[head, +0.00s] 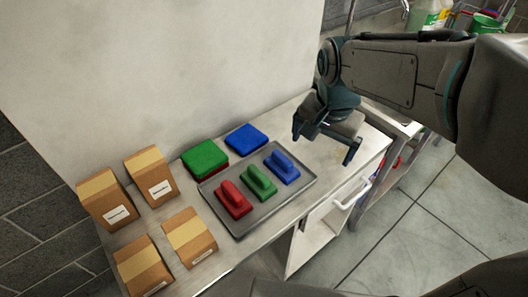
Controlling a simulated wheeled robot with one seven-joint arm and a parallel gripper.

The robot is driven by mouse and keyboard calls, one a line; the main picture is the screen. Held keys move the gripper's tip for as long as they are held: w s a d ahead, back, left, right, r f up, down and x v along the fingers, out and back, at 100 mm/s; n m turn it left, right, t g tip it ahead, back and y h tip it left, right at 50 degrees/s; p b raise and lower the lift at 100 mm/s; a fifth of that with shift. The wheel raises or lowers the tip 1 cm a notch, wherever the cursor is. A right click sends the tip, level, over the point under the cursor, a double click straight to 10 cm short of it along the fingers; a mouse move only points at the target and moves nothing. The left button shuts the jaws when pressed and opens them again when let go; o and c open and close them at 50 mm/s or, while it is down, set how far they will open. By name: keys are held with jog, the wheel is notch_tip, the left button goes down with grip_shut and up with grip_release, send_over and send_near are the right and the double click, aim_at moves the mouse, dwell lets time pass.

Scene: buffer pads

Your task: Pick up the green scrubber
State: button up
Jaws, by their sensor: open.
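The green scrubber (259,181) lies on a grey tray (238,229), in the middle of a row. A red scrubber (233,200) is on its left and a blue scrubber (283,167) on its right. My gripper (323,146) is open and empty above the counter, to the right of the tray and apart from the green scrubber. The blue scrubber lies between my gripper and the green one. The green scrubber is fully visible.
A green pad (205,159) and a blue pad (246,138) lie behind the tray. Several cardboard boxes (150,178) stand at the left. A wall (170,70) rises behind the counter.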

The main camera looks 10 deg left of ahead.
jog(key=w+a+f+m+g, duration=0.1)
jog(key=w+a+f+m, duration=0.1)
jog(key=a, duration=0.5)
jog(key=w+a+f+m, duration=0.2)
jog(key=a, duration=0.5)
send_over(258, 172)
notch_tip(258, 172, down, 8)
jog(key=shift+s+d+f, duration=0.1)
jog(key=shift+d, duration=0.05)
jog(key=shift+f+p, duration=0.6)
jog(key=shift+f, duration=2.2)
jog(key=c, duration=1.1)
